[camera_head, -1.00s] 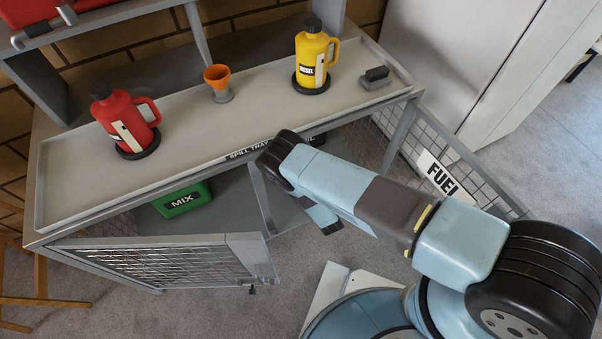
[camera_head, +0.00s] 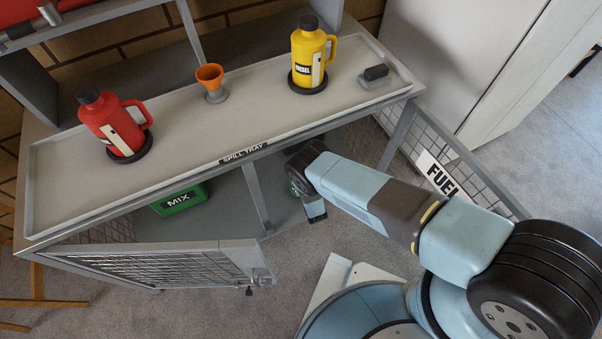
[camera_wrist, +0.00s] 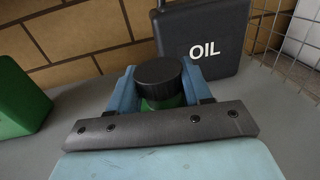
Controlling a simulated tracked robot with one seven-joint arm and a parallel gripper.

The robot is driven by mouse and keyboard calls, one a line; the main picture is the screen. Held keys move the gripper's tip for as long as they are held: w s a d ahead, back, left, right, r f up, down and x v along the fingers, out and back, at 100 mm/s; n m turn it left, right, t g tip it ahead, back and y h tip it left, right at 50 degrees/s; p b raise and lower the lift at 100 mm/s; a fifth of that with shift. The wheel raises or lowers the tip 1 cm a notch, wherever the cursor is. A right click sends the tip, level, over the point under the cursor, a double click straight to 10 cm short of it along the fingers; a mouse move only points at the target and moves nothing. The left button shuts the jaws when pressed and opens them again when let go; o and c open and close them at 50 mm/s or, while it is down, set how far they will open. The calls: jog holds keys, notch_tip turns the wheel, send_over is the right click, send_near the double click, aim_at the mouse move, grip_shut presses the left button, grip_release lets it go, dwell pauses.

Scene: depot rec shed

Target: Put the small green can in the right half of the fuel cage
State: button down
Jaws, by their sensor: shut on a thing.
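The small green can (camera_wrist: 160,102), with a black cap, sits between the blue fingers of my gripper (camera_wrist: 163,84) in the wrist view. The gripper is shut on it. In the head view a bit of the green can (camera_head: 294,188) shows below my wrist. The fuel cage (camera_head: 257,196) is under the bench, with a middle post. My gripper is right of that post, at the opening of the right half. I cannot tell whether the can touches the cage floor.
A black OIL can (camera_wrist: 205,38) stands behind the held can. A green MIX can (camera_head: 180,199) is in the left half. The left mesh door (camera_head: 165,264) and the FUEL door (camera_head: 440,165) stand open. Red (camera_head: 112,125) and yellow (camera_head: 308,60) flasks stand on the spill tray (camera_head: 190,122).

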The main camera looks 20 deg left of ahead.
jog(key=shift+s+a+f, duration=0.15)
jog(key=shift+a+f, duration=0.05)
jog(key=shift+f, duration=0.55)
jog(key=shift+c, duration=2.4)
grip_release()
jog(key=shift+s+d, duration=0.1)
